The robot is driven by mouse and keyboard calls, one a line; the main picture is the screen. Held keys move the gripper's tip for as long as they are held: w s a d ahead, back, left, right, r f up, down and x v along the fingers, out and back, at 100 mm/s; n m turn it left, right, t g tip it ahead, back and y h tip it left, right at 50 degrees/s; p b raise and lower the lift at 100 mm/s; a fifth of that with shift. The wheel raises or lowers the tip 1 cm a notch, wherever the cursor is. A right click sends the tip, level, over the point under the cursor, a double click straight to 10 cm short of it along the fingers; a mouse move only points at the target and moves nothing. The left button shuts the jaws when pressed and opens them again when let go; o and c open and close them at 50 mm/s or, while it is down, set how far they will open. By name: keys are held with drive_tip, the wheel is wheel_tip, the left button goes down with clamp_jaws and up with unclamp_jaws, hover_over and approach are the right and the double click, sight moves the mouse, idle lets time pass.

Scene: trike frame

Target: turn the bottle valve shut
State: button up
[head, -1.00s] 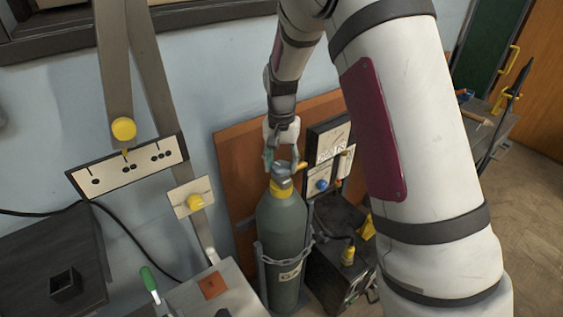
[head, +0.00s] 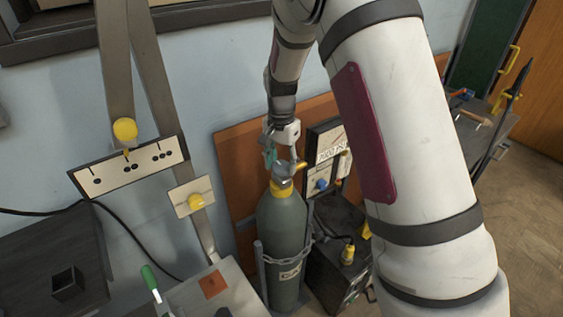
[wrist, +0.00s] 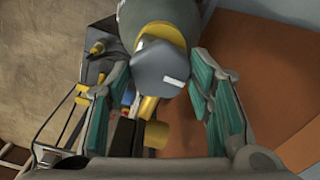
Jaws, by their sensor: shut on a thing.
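The bottle (head: 281,222) is a tall grey-green cylinder with a yellow collar, standing upright with a chain around it. Its valve (head: 281,172) is a grey knob on top. My gripper (head: 284,163) is at the top of the bottle, shut on the valve. In the wrist view my gripper (wrist: 155,92) has its teal pads on either side of the knob; the right pad is close against it, and contact on the left is unclear.
A dark machine (head: 337,250) with yellow fittings and a gauge panel (head: 328,160) stand right of the bottle. A brown board (head: 235,160) is behind. A grey table (head: 210,290) is at front left. My arm covers much of the right side.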

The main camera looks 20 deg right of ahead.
sight(281, 165)
drive_tip(key=o, duration=1.2)
drive_tip(key=shift+c, duration=0.2)
drive_tip(key=shift+r, duration=0.1)
wheel_tip(281, 165, up, 12)
